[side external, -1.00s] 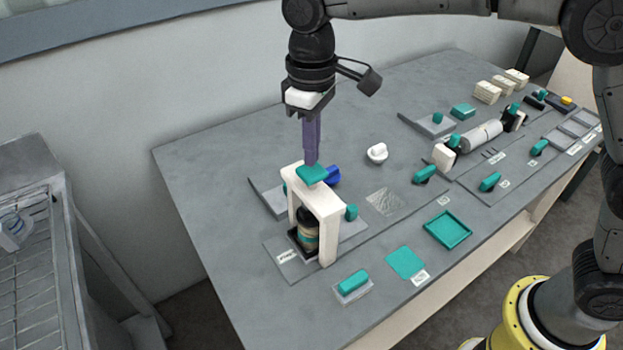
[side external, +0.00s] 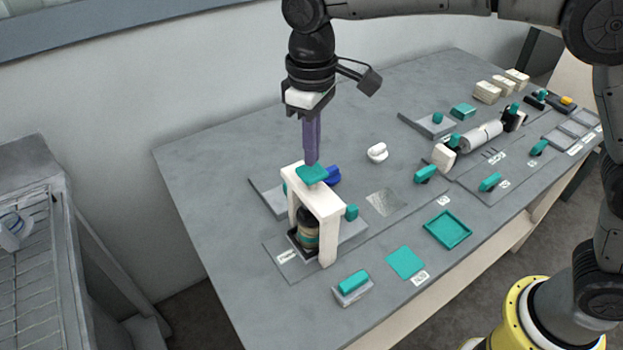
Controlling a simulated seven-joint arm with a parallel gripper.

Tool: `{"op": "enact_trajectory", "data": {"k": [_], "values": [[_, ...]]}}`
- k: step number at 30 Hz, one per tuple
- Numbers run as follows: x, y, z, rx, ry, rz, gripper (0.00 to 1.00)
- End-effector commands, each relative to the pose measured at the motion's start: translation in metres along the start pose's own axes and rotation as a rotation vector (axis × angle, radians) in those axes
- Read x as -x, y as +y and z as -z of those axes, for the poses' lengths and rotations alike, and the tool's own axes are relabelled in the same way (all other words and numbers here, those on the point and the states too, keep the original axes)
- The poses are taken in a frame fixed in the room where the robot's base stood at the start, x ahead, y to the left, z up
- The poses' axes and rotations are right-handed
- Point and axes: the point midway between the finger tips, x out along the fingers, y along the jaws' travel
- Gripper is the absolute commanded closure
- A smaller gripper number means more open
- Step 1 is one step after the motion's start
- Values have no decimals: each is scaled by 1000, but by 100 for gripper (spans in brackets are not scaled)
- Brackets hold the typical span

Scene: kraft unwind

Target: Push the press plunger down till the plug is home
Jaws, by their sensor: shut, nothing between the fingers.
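The press is a white arch-shaped frame (side external: 329,233) at the left of the table. Its plunger has a flat teal cap (side external: 312,174) on top of the frame. My gripper (side external: 312,160) points straight down with its purple fingers shut, the tips at the teal cap; I cannot tell whether they press on it or hover just above. Under the arch, a dark-topped roll or jar with a tan and teal band (side external: 309,235) stands in a black holder (side external: 296,243). The plug itself cannot be made out; the arch and the dark top hide that spot.
A blue piece (side external: 333,176) lies just behind the press. A white knob (side external: 377,152), a teal tray (side external: 447,229), a teal square (side external: 405,263) and a teal-topped block (side external: 352,287) lie around it.

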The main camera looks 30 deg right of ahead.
Motion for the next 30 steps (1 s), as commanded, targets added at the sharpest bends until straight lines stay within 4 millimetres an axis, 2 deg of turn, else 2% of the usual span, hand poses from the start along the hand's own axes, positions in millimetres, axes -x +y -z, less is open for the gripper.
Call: {"op": "enact_trajectory", "data": {"k": [14,30], "values": [[-1,0,0,0,0,0,100],[-16,0,0,0,-1,0,100]]}}
